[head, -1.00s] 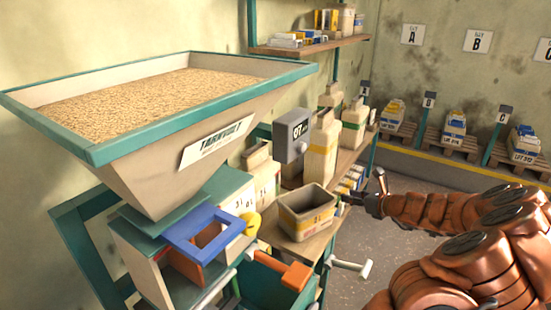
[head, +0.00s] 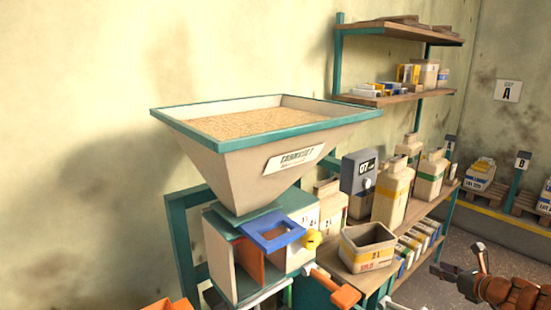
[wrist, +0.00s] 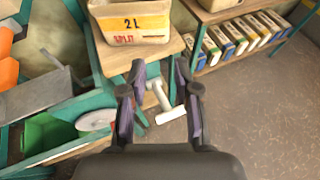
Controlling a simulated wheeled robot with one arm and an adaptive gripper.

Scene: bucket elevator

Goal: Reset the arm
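My arm comes in from the right edge of the head view, with my gripper (head: 458,272) at its left end, to the right of the 2L bin (head: 367,258). In the wrist view my gripper (wrist: 160,72) has its two dark fingers spread apart, with nothing between them. A white T-shaped handle (wrist: 168,112) shows beyond the gap, apart from the fingers as far as I can tell.
A grain-filled hopper (head: 265,140) stands at centre on a teal frame, above a blue frame piece (head: 272,234) and an orange handle (head: 338,291). Shelves (head: 405,98) with bottles and boxes stand behind. Pallets (head: 490,190) line the back right. Grey floor (wrist: 250,110) is open at right.

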